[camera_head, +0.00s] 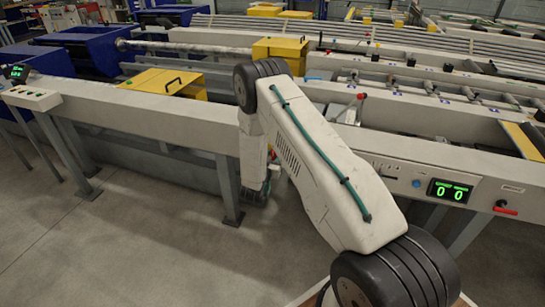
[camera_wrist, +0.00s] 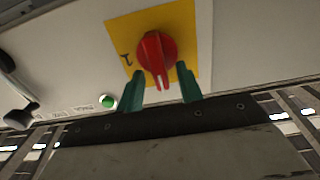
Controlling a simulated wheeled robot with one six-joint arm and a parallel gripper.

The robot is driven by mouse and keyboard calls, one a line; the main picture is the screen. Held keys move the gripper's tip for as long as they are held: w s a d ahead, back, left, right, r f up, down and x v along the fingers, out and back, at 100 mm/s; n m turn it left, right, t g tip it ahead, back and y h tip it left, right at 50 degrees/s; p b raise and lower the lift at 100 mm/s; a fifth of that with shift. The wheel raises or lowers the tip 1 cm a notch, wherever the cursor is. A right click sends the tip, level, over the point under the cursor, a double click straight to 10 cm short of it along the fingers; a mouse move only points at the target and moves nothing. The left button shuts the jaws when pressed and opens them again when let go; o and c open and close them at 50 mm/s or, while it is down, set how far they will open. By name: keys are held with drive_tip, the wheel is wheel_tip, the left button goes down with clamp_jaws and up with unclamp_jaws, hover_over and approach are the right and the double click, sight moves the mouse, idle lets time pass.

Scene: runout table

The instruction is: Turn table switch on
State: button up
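The red rotary switch (camera_wrist: 155,47) sits on a yellow plate (camera_wrist: 118,28) on a pale panel in the wrist view. Its handle points downward, slightly right, with a white mark at its lower end. A black mark shows on the plate left of the knob. My gripper (camera_wrist: 160,82) is open, its two green fingers standing apart below and either side of the handle's lower end. I cannot tell whether either finger touches it. In the head view my arm hides the switch, and my gripper's end (camera_head: 262,188) hangs low beside the table's side.
A green button (camera_wrist: 107,102) and a black lever (camera_wrist: 18,115) are left of the switch. In the head view, the long runout table (camera_head: 130,107) spans the scene, with a green display (camera_head: 450,191) and red handle (camera_head: 505,208) at right. Clear floor lies in front.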

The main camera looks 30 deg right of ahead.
drive_tip(key=shift+c, duration=0.3)
clamp_jaws()
drive_tip(key=shift+a, duration=0.1)
